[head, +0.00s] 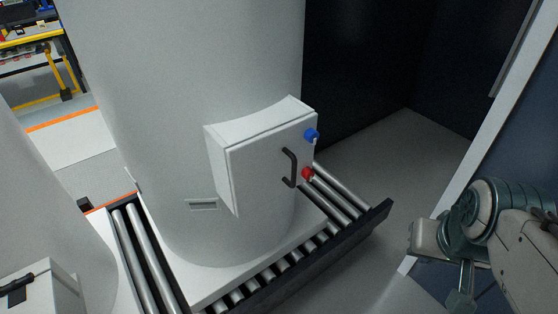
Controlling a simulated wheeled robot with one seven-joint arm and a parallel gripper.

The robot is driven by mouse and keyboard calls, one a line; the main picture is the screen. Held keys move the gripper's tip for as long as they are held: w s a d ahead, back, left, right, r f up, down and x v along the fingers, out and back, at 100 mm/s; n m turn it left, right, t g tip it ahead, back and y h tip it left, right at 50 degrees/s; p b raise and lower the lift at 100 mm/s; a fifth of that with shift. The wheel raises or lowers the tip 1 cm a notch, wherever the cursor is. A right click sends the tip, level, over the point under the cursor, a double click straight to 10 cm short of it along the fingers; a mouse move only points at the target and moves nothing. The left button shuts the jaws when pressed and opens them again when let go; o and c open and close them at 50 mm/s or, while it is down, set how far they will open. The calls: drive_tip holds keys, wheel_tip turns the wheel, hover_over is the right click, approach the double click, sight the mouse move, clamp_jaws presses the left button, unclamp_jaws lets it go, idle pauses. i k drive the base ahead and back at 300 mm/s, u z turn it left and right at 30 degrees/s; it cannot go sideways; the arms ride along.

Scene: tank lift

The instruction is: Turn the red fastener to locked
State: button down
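My gripper (460,298) is at the lower right, well apart from the box and fasteners. It points down and is seen side-on, so its finger gap does not show.
A black curved handle (290,167) stands out from the door. The tank stands on a roller conveyor (270,285) with a dark side rail (340,250). A white post (490,130) rises at the right. Grey floor (385,150) is free between conveyor and post.

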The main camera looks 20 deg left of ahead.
sight(308, 173)
drive_tip(key=u, duration=1.8)
drive_tip(key=k, duration=0.8)
drive_tip(key=z, duration=1.15)
drive_tip(key=i, duration=0.5)
